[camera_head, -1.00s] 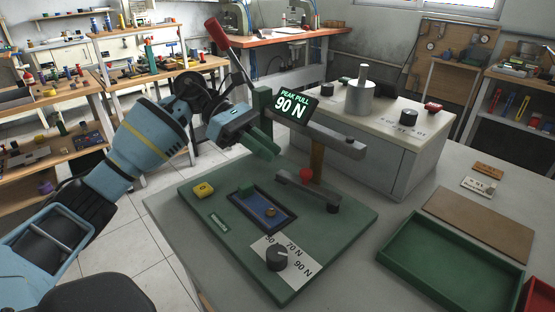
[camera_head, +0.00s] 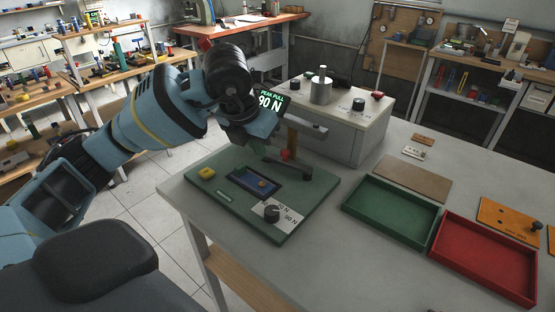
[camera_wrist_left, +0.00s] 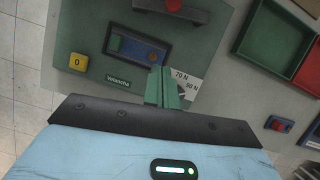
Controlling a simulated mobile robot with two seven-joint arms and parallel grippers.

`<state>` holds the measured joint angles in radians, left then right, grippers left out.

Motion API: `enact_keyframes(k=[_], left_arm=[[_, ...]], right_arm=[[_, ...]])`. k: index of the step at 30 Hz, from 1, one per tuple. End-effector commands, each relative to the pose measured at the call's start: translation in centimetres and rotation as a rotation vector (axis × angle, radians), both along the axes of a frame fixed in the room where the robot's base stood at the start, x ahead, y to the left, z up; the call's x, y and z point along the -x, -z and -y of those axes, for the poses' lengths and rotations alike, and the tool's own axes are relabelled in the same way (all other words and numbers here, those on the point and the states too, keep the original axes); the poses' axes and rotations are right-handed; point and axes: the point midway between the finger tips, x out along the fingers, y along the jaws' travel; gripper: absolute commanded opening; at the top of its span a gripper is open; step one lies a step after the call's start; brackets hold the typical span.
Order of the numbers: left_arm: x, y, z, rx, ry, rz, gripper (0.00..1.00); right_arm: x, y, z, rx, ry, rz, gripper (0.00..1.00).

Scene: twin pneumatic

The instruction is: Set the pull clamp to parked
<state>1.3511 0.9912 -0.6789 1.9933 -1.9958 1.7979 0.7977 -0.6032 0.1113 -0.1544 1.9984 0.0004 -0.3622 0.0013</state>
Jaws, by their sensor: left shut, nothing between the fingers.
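The pull tester stands on a green baseplate (camera_head: 205,212) on the grey bench. Its "90 N" peak-pull display (camera_head: 270,100) shows beside my left wrist. Its grey upper arm (camera_head: 308,128) reaches right, and its lower bar (camera_head: 288,170) carries a red knob (camera_head: 287,155). The red-handled lever is hidden behind my left arm in the head view. My left gripper (camera_wrist_left: 161,85) has its green fingers shut and empty above the baseplate in the wrist view. There they overlap the 70 N / 90 N dial plate (camera_wrist_left: 184,82). My right gripper is not in view.
A yellow button (camera_head: 206,173), a blue recessed window (camera_head: 252,183) and a black dial knob (camera_head: 272,213) sit on the baseplate. A grey box unit (camera_head: 350,145) stands behind. A green tray (camera_head: 392,236) and red tray (camera_head: 480,279) lie to the right.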

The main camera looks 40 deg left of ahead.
Motion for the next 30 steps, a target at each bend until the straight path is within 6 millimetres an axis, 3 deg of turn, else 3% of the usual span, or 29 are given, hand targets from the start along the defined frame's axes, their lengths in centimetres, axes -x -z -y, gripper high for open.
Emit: enact_keyframes(k=[11, 28, 30], left_arm=[[-0.1, 0.4, -0.1, -0.006, -0.039, 0.01, 0.0], [-3.7, 9.5, -0.5, -0.006, -0.038, 0.008, 0.0], [-4.8, 9.0, -0.5, -0.004, -0.039, 0.015, 0.0]], right_arm=[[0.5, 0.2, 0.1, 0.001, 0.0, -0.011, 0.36], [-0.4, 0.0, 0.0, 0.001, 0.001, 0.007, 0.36], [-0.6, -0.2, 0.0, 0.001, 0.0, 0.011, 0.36]])
